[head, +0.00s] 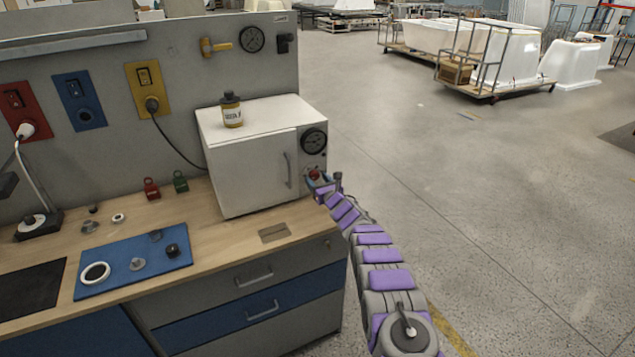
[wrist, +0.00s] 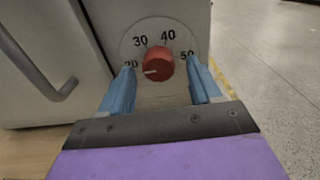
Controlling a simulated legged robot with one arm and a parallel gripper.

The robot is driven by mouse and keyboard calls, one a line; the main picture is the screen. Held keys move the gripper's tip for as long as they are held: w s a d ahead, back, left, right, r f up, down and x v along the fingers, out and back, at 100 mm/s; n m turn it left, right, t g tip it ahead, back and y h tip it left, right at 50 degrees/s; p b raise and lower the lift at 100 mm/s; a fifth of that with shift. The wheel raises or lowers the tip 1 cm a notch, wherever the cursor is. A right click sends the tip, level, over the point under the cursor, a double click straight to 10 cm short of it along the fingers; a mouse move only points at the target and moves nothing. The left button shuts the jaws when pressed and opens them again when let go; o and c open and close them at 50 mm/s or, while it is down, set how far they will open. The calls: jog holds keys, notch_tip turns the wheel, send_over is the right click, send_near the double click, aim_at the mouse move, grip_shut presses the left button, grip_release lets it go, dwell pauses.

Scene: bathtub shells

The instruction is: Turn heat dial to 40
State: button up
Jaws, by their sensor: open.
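The heat dial is a red knob (wrist: 158,65) on a pale round scale marked 20, 30, 40 and 50 in the wrist view. Its white pointer line points left, close to the 20. My gripper (wrist: 160,85) is open, with its blue fingers low on either side of the knob; I cannot tell whether they touch it. In the head view the red knob (head: 314,174) sits low on the right of the white oven's front (head: 252,172), with my gripper (head: 322,183) right at it.
The oven door is closed, its handle (wrist: 50,85) left of the dial. A yellow-labelled bottle (head: 231,111) stands on the oven. A blue mat (head: 135,266) with small parts lies on the wooden bench. The floor right of the bench is open.

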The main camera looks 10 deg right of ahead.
jog(key=shift+w, duration=0.15)
jog(key=c, duration=1)
jog(key=shift+r, duration=0.1)
jog(key=shift+c, duration=0.2)
